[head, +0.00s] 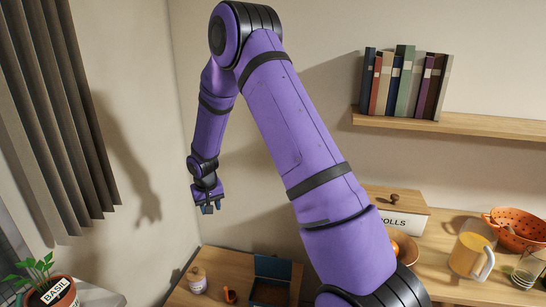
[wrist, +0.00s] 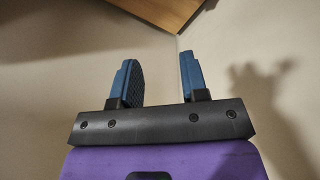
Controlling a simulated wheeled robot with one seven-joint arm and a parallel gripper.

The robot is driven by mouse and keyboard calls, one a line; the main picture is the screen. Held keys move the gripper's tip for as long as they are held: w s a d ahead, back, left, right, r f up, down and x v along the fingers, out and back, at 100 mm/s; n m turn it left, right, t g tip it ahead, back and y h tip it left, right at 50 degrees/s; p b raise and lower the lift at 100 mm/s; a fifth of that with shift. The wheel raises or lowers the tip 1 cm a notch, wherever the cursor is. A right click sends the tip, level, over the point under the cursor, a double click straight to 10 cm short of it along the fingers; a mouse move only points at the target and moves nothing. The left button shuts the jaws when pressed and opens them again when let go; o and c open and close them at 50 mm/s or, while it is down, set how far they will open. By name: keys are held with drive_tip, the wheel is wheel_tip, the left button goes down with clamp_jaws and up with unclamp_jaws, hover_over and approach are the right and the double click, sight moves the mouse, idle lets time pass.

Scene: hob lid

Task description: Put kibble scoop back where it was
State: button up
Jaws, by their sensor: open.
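My gripper (head: 208,208) is open and empty, high in the air near the wall corner, above the low wooden surface at the lower left. In the wrist view its two blue fingers (wrist: 158,65) stand apart with nothing between them. A small orange object (head: 230,295), possibly the kibble scoop, is on that wooden surface; it is too small to tell for sure. Next to it on the right is an open dark teal box (head: 272,285) with brown contents. No scoop shows in the wrist view.
A lidded jar (head: 197,279) stands left of the orange object. A potted basil (head: 58,292) is at the lower left. On the right counter are a bread box (head: 402,222), a jug (head: 469,254) and an orange colander (head: 516,228). A bookshelf (head: 450,124) hangs above.

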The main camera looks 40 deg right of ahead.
drive_tip(key=s+a+r+t, duration=0.1)
drive_tip(key=s+r, duration=0.4)
drive_tip(key=r, duration=0.3)
drive_tip(key=s+a+r+n, duration=0.1)
drive_tip(key=s+r, duration=0.3)
drive_tip(key=r, duration=0.4)
drive_tip(key=s+a+r+t, duration=0.1)
drive_tip(key=s+r, duration=0.4)
drive_tip(key=r, duration=0.4)
drive_tip(key=s+a+r, duration=0.1)
drive_tip(key=s+r, duration=0.1)
drive_tip(key=s, duration=0.6)
drive_tip(key=s+a+r+n+t, duration=0.1)
drive_tip(key=s+r, duration=0.2)
drive_tip(key=s, duration=0.5)
drive_tip(key=s+a+r+n+y, duration=0.1)
drive_tip(key=s+r, duration=0.2)
drive_tip(key=s, duration=0.5)
drive_tip(key=shift+s+a+r+t, duration=0.2)
drive_tip(key=shift+s+a+t, duration=0.05)
drive_tip(key=shift+t, duration=0.15)
drive_tip(key=shift+c, duration=0.5)
